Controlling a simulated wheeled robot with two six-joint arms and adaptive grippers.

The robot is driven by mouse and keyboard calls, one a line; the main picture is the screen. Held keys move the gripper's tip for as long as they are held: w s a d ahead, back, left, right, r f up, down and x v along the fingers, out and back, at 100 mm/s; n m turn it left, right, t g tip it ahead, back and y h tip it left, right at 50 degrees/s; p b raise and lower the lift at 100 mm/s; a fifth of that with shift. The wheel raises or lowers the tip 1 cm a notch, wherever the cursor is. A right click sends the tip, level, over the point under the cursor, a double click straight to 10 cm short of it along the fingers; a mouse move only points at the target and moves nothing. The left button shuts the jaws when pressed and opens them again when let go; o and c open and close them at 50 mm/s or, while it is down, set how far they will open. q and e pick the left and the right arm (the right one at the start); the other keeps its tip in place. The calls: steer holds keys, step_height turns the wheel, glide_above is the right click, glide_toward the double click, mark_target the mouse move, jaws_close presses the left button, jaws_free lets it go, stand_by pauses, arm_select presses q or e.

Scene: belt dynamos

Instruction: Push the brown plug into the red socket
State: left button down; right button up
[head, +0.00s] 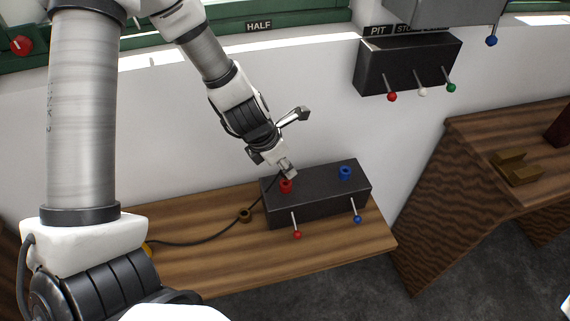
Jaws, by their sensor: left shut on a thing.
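The red socket (286,186) stands on top of the dark box (318,204), at its left end. My left gripper (288,172) points down right at the red socket, shut on the end of a black cable (205,240). The brown plug at that cable end is mostly hidden by the fingers. I cannot tell whether it is inside the socket or just above it. A small round brown piece (245,215) sits on the wooden table beside the cable. My right gripper is not in view.
A blue socket (345,173) is on the same box, with a red-tipped lever (297,234) and a blue-tipped lever (357,218) at its front. The wooden table (215,270) is mostly clear. A wall box (408,66) with levers hangs above right; a wooden bench (470,180) stands right.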

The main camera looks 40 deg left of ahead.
arm_select(q)
steer(key=shift+f+b, duration=1.75)
steer(key=shift+b, duration=0.1)
stand_by(0.3)
steer(key=c, duration=0.9)
jaws_free()
steer(key=shift+r, duration=0.1)
